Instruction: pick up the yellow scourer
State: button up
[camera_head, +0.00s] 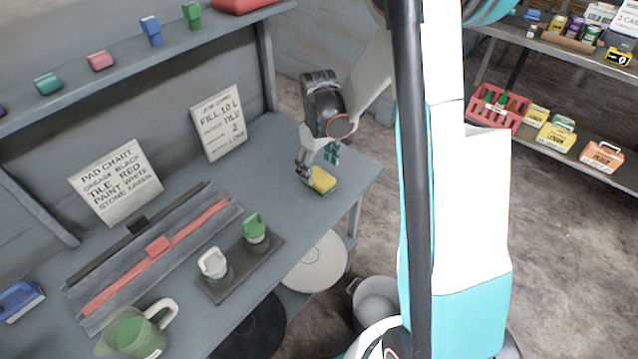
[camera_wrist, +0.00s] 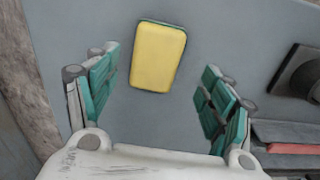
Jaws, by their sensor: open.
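The yellow scourer (camera_head: 321,180) lies on the grey workbench near its far right corner. It has a yellow top and a dark green edge. In the wrist view the scourer (camera_wrist: 158,57) lies flat on the bench, slightly tilted, ahead of and between the two finger lines. My gripper (camera_head: 318,164) is just above and beside it in the head view. In the wrist view my gripper (camera_wrist: 162,95) has its green-padded fingers wide apart with nothing between them. The fingers do not appear to touch the scourer.
On the workbench (camera_head: 275,135) stand a pad chart (camera_head: 115,181), a second sign (camera_head: 219,122), a dark tray (camera_head: 232,283) with green and white items, and a green jug (camera_head: 137,333). The bench is clear around the scourer. A shelf (camera_head: 130,52) runs above the bench.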

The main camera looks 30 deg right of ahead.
aim_at(321, 178)
jog(key=f, duration=0.2)
jog(key=f+b, duration=0.2)
jog(key=f, duration=0.1)
jog(key=shift+s+d+f, duration=0.1)
jog(key=shift+d+f, duration=0.2)
jog(key=shift+d, duration=0.05)
jog(key=shift+r, duration=0.1)
jog(key=c, duration=1.2)
